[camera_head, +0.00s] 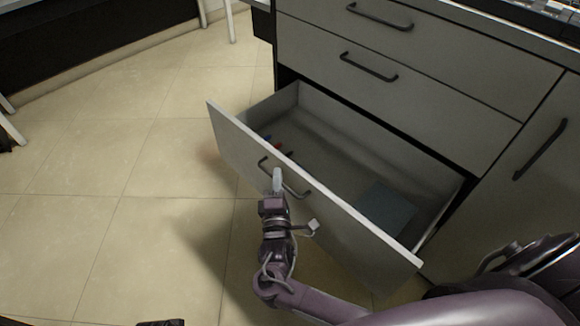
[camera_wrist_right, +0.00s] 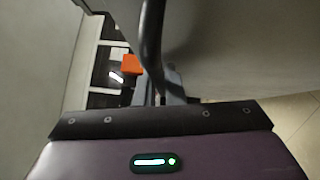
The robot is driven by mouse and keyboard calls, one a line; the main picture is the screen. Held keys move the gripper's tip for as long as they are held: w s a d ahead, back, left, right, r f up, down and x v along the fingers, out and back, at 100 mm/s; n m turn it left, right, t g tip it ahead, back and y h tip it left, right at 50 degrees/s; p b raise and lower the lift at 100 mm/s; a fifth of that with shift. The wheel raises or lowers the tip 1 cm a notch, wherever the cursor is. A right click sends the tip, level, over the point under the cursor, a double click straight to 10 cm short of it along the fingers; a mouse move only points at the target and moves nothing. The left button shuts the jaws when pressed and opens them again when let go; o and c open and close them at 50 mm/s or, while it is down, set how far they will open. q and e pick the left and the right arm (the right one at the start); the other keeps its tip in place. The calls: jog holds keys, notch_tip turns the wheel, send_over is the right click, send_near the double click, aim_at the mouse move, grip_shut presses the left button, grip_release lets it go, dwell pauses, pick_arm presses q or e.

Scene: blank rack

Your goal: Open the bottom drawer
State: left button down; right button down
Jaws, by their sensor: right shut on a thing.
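The bottom drawer (camera_head: 340,222) is pulled well out of the cabinet, and its inside shows. Its dark bar handle (camera_head: 297,188) is on the front panel. My right gripper (camera_head: 277,182) is shut on the handle near the handle's left part. In the right wrist view the dark handle (camera_wrist_right: 151,45) runs down between the fingers of my right gripper (camera_wrist_right: 160,88). A small dark part at the bottom edge of the head view may be my left arm; the left gripper's fingers do not show.
Inside the drawer are small red and blue items and a flat grey-blue item (camera_head: 386,207). Two closed drawers (camera_head: 400,85) sit above, and a cabinet door with a handle (camera_head: 541,150) is at the right. The tiled floor (camera_head: 110,170) at the left is clear.

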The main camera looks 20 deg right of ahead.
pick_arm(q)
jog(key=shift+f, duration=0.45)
pick_arm(e)
jog(key=shift+s+a, duration=0.25)
jog(key=shift+a, duration=0.25)
jog(key=c, duration=1.8)
grip_release()
